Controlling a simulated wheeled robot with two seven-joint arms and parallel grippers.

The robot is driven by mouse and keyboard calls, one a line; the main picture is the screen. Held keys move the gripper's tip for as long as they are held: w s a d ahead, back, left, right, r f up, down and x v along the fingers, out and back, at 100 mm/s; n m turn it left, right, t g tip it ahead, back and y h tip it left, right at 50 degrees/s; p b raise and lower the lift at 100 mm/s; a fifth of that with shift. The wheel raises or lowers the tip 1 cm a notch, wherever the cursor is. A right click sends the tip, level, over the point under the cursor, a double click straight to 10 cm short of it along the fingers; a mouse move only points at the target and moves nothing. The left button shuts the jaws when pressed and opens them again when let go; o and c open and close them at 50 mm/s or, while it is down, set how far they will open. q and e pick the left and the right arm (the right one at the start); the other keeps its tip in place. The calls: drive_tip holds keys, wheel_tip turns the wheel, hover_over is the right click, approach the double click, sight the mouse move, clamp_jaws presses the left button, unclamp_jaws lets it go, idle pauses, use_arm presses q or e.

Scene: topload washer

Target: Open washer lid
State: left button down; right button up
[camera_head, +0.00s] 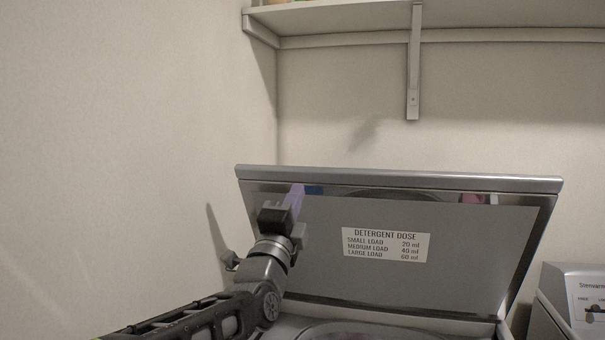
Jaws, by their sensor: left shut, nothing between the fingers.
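The washer lid (400,278) stands raised and steep, with its grey underside and a white "Detergent dose" label facing me. Part of the washer's round opening (365,331) shows at the bottom edge of the view. My left gripper (281,205) is shut and empty, in front of the left part of the lid's underside. I cannot tell whether it touches the lid. My right gripper is not in view.
A wall stands close on the left of the washer. A shelf (345,22) with a metal bracket (413,75) is on the back wall above the lid. A second appliance (580,290) stands at the lower right.

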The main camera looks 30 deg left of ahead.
sight(306, 171)
use_arm(q)
drive_tip(key=shift+p+x, duration=0.75)
drive_tip(key=shift+x, duration=2)
